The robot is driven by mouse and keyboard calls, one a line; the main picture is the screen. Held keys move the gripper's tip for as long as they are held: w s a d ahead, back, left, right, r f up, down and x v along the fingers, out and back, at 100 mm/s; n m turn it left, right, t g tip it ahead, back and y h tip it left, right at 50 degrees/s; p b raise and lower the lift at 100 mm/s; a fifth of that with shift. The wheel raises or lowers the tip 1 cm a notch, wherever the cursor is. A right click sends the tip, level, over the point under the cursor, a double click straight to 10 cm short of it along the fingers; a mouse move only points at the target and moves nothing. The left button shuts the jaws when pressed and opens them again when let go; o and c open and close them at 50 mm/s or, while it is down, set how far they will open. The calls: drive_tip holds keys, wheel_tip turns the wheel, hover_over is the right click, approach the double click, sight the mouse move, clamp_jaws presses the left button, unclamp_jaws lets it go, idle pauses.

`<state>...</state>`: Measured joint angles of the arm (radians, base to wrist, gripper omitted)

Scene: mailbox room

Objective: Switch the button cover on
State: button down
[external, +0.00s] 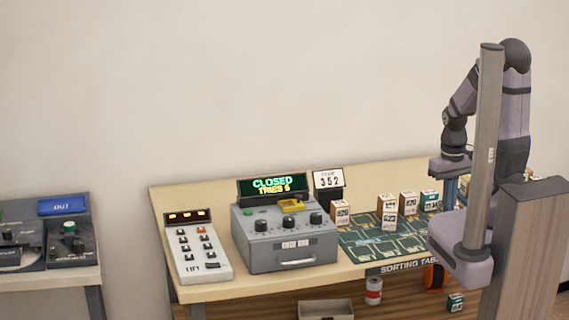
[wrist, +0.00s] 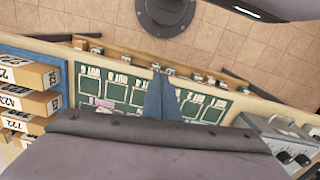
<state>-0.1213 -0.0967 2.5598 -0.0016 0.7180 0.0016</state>
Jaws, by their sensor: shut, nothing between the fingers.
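A grey control box (external: 262,255) stands on the table, with several black knobs, a drawer handle and a sign reading CLOSED behind it. A yellow part (external: 291,205), which looks like the button cover, sits on its top; I cannot tell its exact position. A small green button (external: 248,212) is at the box's top left. My gripper (external: 450,190) is far to the right of the box, above the right end of the table, partly behind my arm. In the wrist view its blue fingers (wrist: 160,92) are together and empty over the green sorting mat.
A white keypad panel (external: 198,252) stands left of the box. Several small labelled boxes (external: 388,218) stand on the green sorting mat (external: 362,247) between the box and my arm. In the wrist view, stacked numbered boxes (wrist: 30,100) are at left. The air above the table is clear.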

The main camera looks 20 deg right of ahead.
drive_tip(key=w+a+f+n, duration=0.1)
drive_tip(key=w+a+n, duration=0.3)
drive_tip(key=a, duration=0.7)
drive_tip(key=w+a+f+n, duration=0.1)
drive_tip(key=w+a+n, duration=0.1)
drive_tip(key=w+a, duration=0.7)
drive_tip(key=w+a+r, duration=0.1)
drive_tip(key=w+a, duration=0.1)
drive_tip(key=a, duration=0.1)
drive_tip(key=w+a+r+t+y, duration=0.1)
drive_tip(key=a+r, duration=0.1)
drive_tip(key=a, duration=0.1)
drive_tip(key=w+a+r+t, duration=0.1)
drive_tip(key=w+a+r, duration=0.1)
drive_tip(key=a, duration=0.2)
drive_tip(key=shift+w+r+n+y+b, duration=0.2)
drive_tip(key=shift+w+n+y+b, duration=0.1)
drive_tip(key=shift+y, duration=0.1)
drive_tip(key=w+a+r+n+t+y, duration=0.1)
drive_tip(key=w+a+r, duration=0.2)
drive_tip(key=r, duration=0.4)
drive_tip(key=shift+w, duration=0.3)
drive_tip(key=shift+a+r, duration=0.1)
